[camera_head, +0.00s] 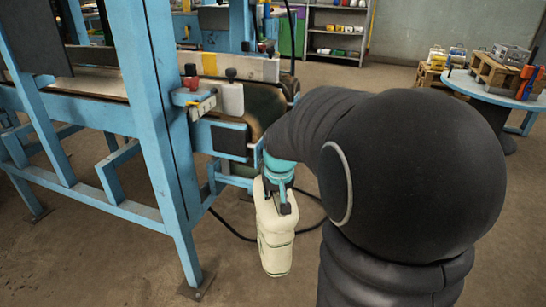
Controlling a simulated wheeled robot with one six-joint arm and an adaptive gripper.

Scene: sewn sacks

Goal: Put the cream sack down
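The cream sack (275,238) hangs upright, tall and narrow, below my gripper (283,203). My gripper, with a teal wrist part and dark fingers, points down and is shut on the sack's top end. My dark-sleeved arm hides part of the view to the right of the sack. The sack's lower end shows against the brown floor, and I cannot tell its exact height above it.
A blue metal machine frame (150,120) stands close on the left, with a foot (197,285) on the floor. A black cable (232,232) lies behind the sack. A round blue table (490,92) with boxes and tools is at the upper right. Bare floor (110,260) shows at the lower left.

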